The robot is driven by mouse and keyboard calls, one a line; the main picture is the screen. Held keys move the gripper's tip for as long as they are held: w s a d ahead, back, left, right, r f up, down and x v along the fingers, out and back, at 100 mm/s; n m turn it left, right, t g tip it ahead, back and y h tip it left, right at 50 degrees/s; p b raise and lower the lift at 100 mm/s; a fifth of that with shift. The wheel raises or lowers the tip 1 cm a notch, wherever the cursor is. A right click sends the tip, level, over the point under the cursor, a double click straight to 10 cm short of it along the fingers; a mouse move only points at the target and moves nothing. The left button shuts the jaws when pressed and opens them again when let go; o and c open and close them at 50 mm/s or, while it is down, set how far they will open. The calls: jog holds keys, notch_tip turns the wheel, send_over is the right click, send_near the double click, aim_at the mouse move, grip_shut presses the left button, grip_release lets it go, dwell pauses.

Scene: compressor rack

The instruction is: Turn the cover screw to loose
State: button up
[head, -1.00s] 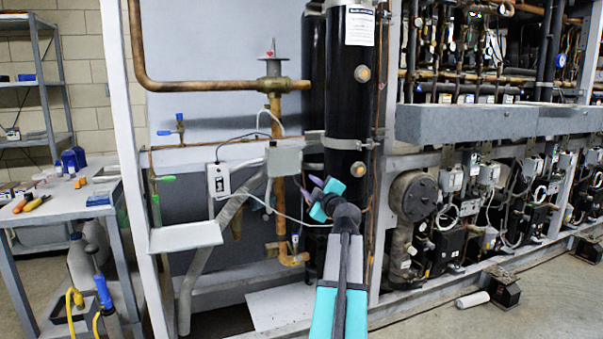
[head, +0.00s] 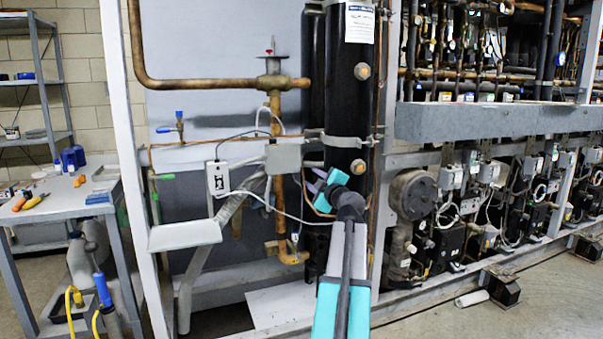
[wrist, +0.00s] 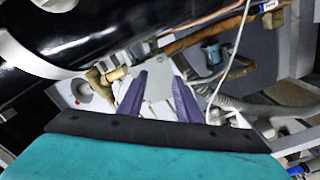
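The grey junction box (head: 284,158) is fixed to the pipework left of the black cylinder in the head view. In the wrist view its pale cover (wrist: 157,90) is straight beyond my fingers. My gripper (head: 313,180) is just right of and slightly below the box in the head view. In the wrist view my gripper (wrist: 160,82) shows two purple fingers spread apart with nothing held between them. I cannot tell if they touch the box.
The black cylinder (head: 345,110) stands close beside my gripper. Copper pipe (head: 276,215) and a valve (head: 273,80) are near the box. A white switch box (head: 219,179) with cables and a small shelf (head: 184,236) are to the left. A tool table (head: 70,205) stands further left.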

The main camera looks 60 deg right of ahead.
aim_at(299, 168)
jog(key=shift+b+x, duration=1.95)
jog(key=shift+x, duration=4)
jog(key=shift+c, duration=0.5)
grip_shut()
